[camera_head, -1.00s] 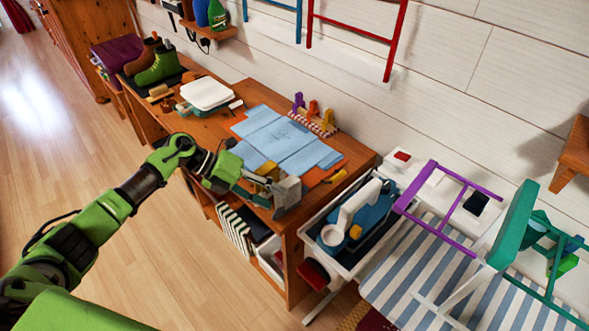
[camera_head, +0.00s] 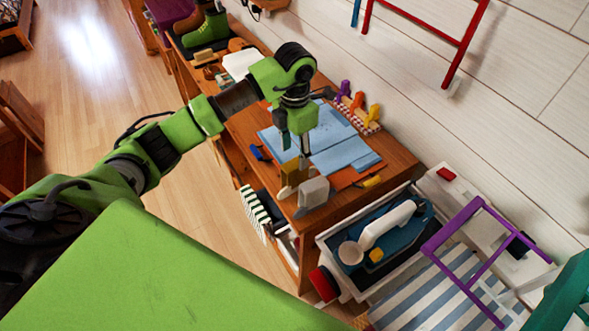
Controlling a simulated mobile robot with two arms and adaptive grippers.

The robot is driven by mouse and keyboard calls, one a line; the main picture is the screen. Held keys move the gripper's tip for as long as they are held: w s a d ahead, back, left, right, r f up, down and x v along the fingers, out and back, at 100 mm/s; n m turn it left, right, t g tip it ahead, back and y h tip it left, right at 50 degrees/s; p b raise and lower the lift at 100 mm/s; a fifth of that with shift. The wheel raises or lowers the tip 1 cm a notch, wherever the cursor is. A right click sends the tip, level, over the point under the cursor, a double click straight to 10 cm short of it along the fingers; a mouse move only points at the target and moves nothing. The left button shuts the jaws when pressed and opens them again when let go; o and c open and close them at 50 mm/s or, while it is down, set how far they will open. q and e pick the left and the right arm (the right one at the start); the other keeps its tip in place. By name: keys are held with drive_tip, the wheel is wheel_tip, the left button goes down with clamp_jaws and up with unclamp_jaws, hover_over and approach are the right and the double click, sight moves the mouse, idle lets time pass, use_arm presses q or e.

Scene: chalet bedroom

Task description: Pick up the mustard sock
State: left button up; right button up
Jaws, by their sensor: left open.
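The mustard sock seems to be the mustard-yellow piece (camera_head: 294,168) at the front edge of the wooden desk, beside a grey piece of similar shape (camera_head: 312,193). It looks upright, with a paler lower part. My left gripper (camera_head: 296,142) points down over the desk, just above and behind the mustard piece in the picture. Its fingers are apart with nothing between them. I cannot tell whether a finger touches the piece.
Blue sheets (camera_head: 335,140) cover much of the desk (camera_head: 395,158). A small dark blue item (camera_head: 259,152) lies near its front edge. Clothespin-like figures (camera_head: 357,103) stand at the back. A white bin (camera_head: 330,243) holding a blue caddy is to the right. Floor at left is clear.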

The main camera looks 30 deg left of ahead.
sight(294, 164)
use_arm(q)
drive_tip(key=shift+w+d+f, duration=0.1)
drive_tip(key=shift+w+f, duration=0.05)
drive_tip(key=shift+f, duration=0.45)
drive_tip(key=shift+w+f, duration=0.15)
drive_tip(key=shift+f, duration=0.4)
drive_tip(key=shift+w+f, duration=0.15)
drive_tip(key=shift+f, duration=0.1)
drive_tip(key=shift+f+p, duration=0.75)
drive_tip(key=shift+p, duration=0.25)
drive_tip(key=shift+a+f+p, duration=0.25)
drive_tip(key=shift+f+p, duration=0.2)
drive_tip(key=shift+f, duration=1.35)
drive_tip(key=c, duration=1.1)
use_arm(e)
wheel_tip(294, 164, up, 3)
drive_tip(key=shift+w+r, duration=0.1)
drive_tip(key=shift+r, duration=0.05)
